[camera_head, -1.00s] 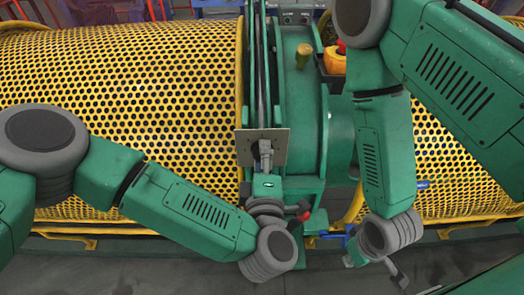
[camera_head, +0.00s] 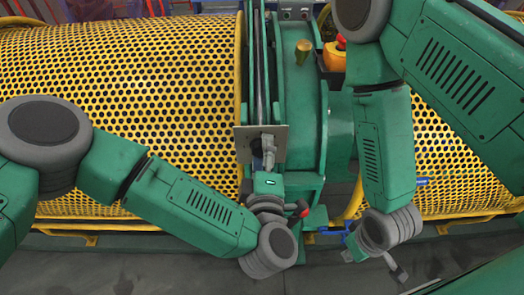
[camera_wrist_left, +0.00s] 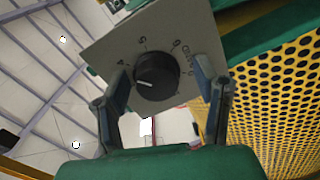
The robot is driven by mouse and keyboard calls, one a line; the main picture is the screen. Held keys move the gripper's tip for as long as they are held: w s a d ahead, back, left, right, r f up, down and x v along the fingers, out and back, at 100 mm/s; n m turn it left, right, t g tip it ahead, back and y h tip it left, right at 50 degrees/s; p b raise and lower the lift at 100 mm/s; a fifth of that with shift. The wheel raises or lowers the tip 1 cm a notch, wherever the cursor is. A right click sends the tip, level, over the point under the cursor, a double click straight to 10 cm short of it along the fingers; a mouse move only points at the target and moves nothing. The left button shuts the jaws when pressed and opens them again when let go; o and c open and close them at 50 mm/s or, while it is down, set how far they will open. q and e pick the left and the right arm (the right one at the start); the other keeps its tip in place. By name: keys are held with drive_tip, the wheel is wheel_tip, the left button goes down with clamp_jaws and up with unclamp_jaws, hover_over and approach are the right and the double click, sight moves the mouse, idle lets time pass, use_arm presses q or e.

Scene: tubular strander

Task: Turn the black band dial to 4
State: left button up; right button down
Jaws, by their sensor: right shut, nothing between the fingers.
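The black dial (camera_wrist_left: 157,76) sits on a square grey plate (camera_wrist_left: 105,45) with markings around it. Its white pointer line points left in the left wrist view, a little below a mark that looks like a 4. My left gripper (camera_wrist_left: 163,88) is open, with one finger on each side of the dial; I see no clear contact. In the head view my left gripper (camera_head: 268,150) is in front of the plate (camera_head: 281,137), and part of the dial (camera_head: 256,148) shows beside it. My right gripper (camera_head: 398,272) is shut and empty, low at the right.
A yellow perforated guard (camera_head: 150,90) fills the left side, with more of it at the right. A green machine housing (camera_head: 302,110) stands right of the plate. An orange-topped box (camera_head: 334,58) is behind it. Grey floor (camera_head: 150,270) is clear in front.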

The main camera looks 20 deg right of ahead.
use_arm(q)
drive_tip(key=v, duration=0.7)
drive_tip(key=shift+s, duration=0.2)
idle(0.4)
